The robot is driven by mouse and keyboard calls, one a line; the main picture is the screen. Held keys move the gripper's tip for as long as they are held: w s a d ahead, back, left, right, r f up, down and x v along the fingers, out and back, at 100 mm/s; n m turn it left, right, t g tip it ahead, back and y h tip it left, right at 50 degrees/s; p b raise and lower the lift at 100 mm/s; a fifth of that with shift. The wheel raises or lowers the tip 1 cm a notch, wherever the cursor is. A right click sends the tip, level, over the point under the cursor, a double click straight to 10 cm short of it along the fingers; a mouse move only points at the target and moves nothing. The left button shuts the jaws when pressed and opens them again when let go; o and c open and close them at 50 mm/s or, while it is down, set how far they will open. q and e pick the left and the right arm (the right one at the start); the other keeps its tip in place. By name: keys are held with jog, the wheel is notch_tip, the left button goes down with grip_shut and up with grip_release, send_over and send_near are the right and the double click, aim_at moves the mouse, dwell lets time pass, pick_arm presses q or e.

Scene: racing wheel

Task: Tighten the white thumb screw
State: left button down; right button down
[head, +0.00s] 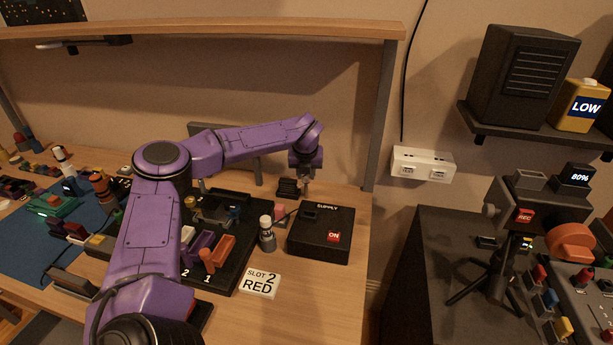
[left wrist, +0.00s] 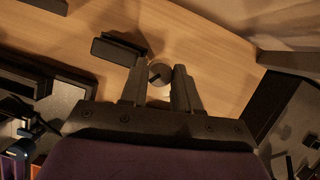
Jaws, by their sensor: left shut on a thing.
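My left gripper (head: 303,186) reaches over the back right of the wooden desk, beside a small black block (head: 288,188). In the left wrist view, my left gripper (left wrist: 160,88) has its fingers close on either side of a small round greyish piece (left wrist: 160,73) with a dark line across its top. It appears to be the white thumb screw, and the fingers are shut on it. Its lower part and what it sits in are hidden. The black block (left wrist: 119,50) lies just left of the fingertips there. My right gripper is not in view.
A black supply box (head: 320,234) with a red ON switch stands in front of the gripper. A white-topped bottle (head: 267,232) and a slotted black tray (head: 232,278) are left of it. A "SLOT 2 RED" card (head: 260,283) lies nearer. The desk's right edge is close.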

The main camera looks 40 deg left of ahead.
pick_arm(q)
jog(key=m+h, duration=0.1)
jog(key=m, duration=0.1)
jog(key=m+h, duration=0.1)
jog(key=m, duration=0.2)
jog(key=shift+a+m+t, duration=0.1)
jog(key=shift+m+t, duration=0.2)
jog(key=shift+t, duration=0.1)
jog(key=m+h, duration=0.2)
jog(key=m, duration=0.3)
jog(key=shift+a, duration=0.15)
jog(key=c, duration=0.8)
grip_release()
jog(key=shift+s, duration=0.1)
jog(key=b+v, duration=0.1)
jog(key=v, duration=0.9)
jog(key=shift+s+a+r, duration=0.1)
jog(key=shift+s+r, duration=0.05)
jog(key=shift+r, duration=0.1)
jog(key=shift+f, duration=0.1)
